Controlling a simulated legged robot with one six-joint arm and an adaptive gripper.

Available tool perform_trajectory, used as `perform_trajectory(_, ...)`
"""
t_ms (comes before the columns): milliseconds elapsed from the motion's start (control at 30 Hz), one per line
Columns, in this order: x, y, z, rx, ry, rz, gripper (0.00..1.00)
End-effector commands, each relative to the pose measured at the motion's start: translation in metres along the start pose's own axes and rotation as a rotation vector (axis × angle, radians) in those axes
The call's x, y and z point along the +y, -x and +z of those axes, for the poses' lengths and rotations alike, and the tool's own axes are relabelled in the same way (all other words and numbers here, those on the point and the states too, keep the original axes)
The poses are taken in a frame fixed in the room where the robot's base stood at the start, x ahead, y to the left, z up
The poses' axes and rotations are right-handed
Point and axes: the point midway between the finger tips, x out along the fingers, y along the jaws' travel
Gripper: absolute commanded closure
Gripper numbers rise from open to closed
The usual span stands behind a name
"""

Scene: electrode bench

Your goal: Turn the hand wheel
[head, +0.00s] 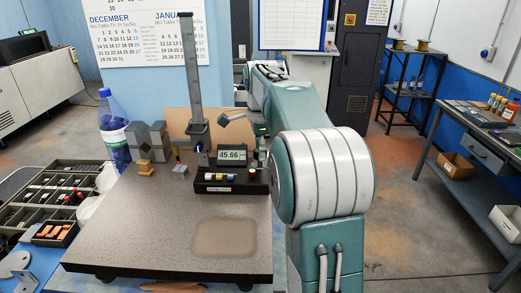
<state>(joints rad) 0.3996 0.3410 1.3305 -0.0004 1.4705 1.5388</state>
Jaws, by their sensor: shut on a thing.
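A height gauge stands on a speckled grey surface plate (130,235), with a tall grey column (190,75) and a dark base (228,188). Its display (233,154) reads 45.66. My teal and white arm reaches over from the right to the gauge. My gripper (259,146) is small and dark in the head view, just right of the display and above the base. It is shut on the hand wheel, which is mostly hidden behind the gripper and arm. I cannot make out the wheel's rim or its angle.
Grey blocks (149,141) and a small metal cube (180,171) stand left of the gauge. A blue bottle (113,130) and a dark parts tray (45,200) are further left. The plate's front is clear. A workbench (475,145) stands at the right.

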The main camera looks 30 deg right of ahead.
Motion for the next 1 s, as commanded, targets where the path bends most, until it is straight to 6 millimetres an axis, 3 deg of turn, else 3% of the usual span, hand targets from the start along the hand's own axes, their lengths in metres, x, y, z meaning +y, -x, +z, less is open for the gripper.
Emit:
perform_trajectory(400, 0.0000, -0.0038, 0.0013, -0.002, -0.173, 0.008, 0.99)
perform_trajectory(933, -0.0003, -0.0034, 0.0014, -0.002, -0.193, 0.006, 0.99)
perform_trajectory(967, -0.0003, -0.0034, 0.0014, -0.002, -0.193, 0.006, 0.38)
perform_trajectory(1000, -0.0003, -0.0033, 0.0014, -0.002, -0.193, 0.006, 0.20)
